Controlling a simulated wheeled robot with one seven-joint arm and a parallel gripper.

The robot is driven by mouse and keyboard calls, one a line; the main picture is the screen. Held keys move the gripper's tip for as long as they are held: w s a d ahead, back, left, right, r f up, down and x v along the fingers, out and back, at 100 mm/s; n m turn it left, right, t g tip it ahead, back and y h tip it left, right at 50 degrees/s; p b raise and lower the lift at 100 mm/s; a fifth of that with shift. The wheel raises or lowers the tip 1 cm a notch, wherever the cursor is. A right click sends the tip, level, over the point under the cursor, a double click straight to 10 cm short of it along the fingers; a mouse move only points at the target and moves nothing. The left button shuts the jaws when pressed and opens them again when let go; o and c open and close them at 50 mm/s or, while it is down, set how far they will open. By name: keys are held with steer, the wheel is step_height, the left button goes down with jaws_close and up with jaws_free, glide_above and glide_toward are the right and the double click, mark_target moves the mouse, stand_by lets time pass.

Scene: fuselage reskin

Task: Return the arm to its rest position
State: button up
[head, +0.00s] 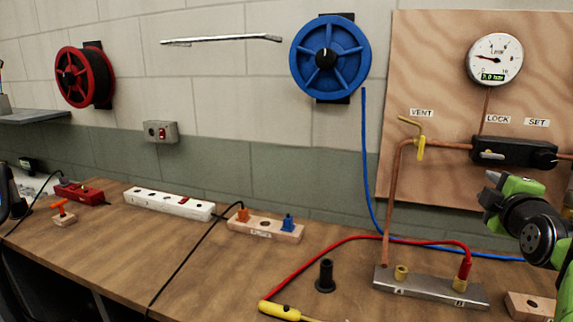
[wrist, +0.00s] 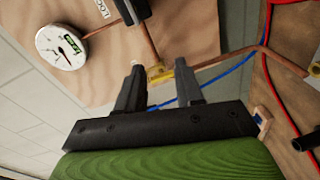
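My arm (head: 535,225), green and black, shows at the right edge of the head view, in front of the plywood panel and above the bench. Its fingers are hard to make out there. In the wrist view my gripper (wrist: 162,85) has two dark fingers standing apart, with nothing held between them. The yellow vent valve (wrist: 158,72) appears beyond the gap between the fingers; I cannot tell how far off it is. In the head view the vent valve (head: 420,146) sits on the copper pipe, its yellow lever tilted, left of my arm and apart from it.
The pressure gauge (head: 494,60) and black lock block (head: 510,152) are on the plywood panel (head: 440,80). The metal manifold (head: 430,287) with a red hose (head: 350,238), a black cylinder (head: 325,276) and a wooden block (head: 530,306) stand on the bench below. A power strip (head: 168,203) lies left.

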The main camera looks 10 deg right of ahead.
steer(key=s+a+f+m+g+y, duration=0.25)
steer(key=s+a+f, duration=0.2)
steer(key=a, duration=0.75)
steer(key=s+a+f+m+g+y, duration=0.2)
steer(key=s+a+f+m+y, duration=0.3)
steer(key=a, duration=0.7)
steer(key=s+a+f+m+g, duration=0.2)
steer(key=s+a+f+g, duration=0.15)
steer(key=s+f, duration=0.3)
steer(key=s+a+f+m+g, duration=0.1)
steer(key=s+a+f+g, duration=0.1)
steer(key=s+a+f, duration=0.4)
step_height(320, 180, up, 17)
steer(key=d+p, duration=0.1)
steer(key=p, duration=1.5)
steer(key=shift+d, duration=0.25)
